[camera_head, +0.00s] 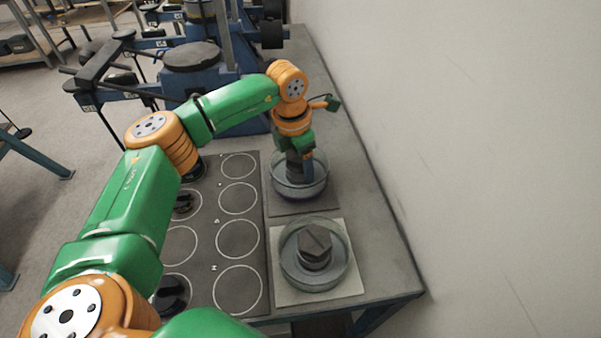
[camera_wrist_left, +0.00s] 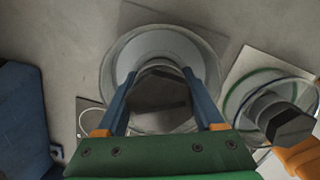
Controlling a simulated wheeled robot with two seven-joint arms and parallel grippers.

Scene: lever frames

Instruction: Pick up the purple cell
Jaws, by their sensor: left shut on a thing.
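My left gripper (camera_head: 301,172) reaches down into the far clear round dish (camera_head: 316,191). In the left wrist view its two blue fingers (camera_wrist_left: 160,78) are shut on a dark hexagonal cell (camera_wrist_left: 160,92), which stands inside that dish. The gripper hides most of this cell in the head view. A second dark grey hexagonal cell (camera_head: 315,246) sits in the near clear dish (camera_head: 287,270), and it also shows at the right in the left wrist view (camera_wrist_left: 291,124). No purple shows clearly on either cell. My right gripper is out of view.
A dark board (camera_head: 217,255) with several white circles lies left of the dishes, with dark pieces on some circles. The near dish stands on a pale square plate (camera_head: 290,296). A bare wall (camera_head: 480,180) closes the right side. Blue equipment (camera_head: 205,80) stands behind.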

